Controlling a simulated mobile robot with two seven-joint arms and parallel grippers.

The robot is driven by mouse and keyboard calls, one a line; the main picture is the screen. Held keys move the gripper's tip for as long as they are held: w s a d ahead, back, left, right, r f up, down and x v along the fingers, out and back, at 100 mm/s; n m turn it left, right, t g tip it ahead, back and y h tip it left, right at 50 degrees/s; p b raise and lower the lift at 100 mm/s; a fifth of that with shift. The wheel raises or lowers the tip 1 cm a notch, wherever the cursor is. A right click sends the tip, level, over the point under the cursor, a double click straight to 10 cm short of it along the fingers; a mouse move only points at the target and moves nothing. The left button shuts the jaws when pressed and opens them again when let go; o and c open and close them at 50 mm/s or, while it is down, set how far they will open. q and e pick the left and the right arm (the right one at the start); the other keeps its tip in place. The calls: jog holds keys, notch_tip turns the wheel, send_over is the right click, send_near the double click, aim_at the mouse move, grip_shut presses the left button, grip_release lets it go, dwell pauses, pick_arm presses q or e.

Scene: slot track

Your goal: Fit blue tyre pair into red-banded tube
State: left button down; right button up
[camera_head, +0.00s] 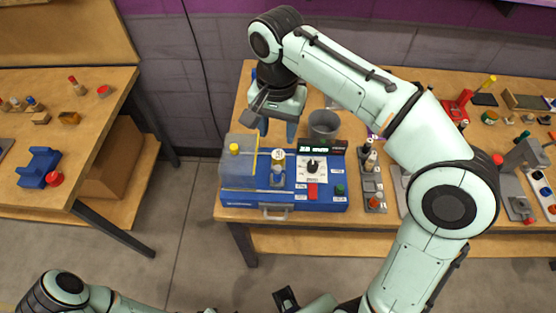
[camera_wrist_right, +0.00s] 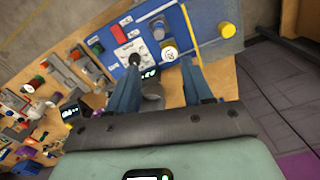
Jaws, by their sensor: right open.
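My right gripper (camera_head: 278,133) is open, its fingers pointing down behind the blue machine (camera_head: 240,200) and left of a grey cup (camera_head: 323,124). In the right wrist view its two blue fingers (camera_wrist_right: 160,65) stand apart with nothing held between them. The blue machine (camera_wrist_right: 185,22) shows beyond them, with a white round disc (camera_wrist_right: 169,53) close to the fingertips. I cannot pick out the blue tyre pair or the red-banded tube with certainty; the small parts are too small to tell. My left arm shows at the bottom left, but its gripper is not clearly seen.
The machine carries a dial (camera_head: 313,166), a red button (camera_head: 313,191) and a front handle. A grey slotted strip (camera_head: 374,190) with small parts stands to its right. More small items crowd the right of the bench. A second table (camera_head: 90,150) stands left, across a floor gap.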

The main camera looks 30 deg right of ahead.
jog(key=b, duration=0.2)
send_over(278, 167)
notch_tip(278, 167, down, 7)
jog(key=shift+s+f, duration=0.1)
jog(key=shift+f, duration=0.55)
notch_tip(278, 167, down, 5)
jog(key=shift+r+b, duration=0.1)
jog(key=shift+b, duration=0.35)
pick_arm(q)
jog(key=f, duration=0.1)
jog(key=s+f, duration=0.1)
jog(key=f, duration=0.1)
jog(key=shift+s+f, duration=0.1)
jog(key=shift+s, duration=0.15)
pick_arm(e)
grip_shut()
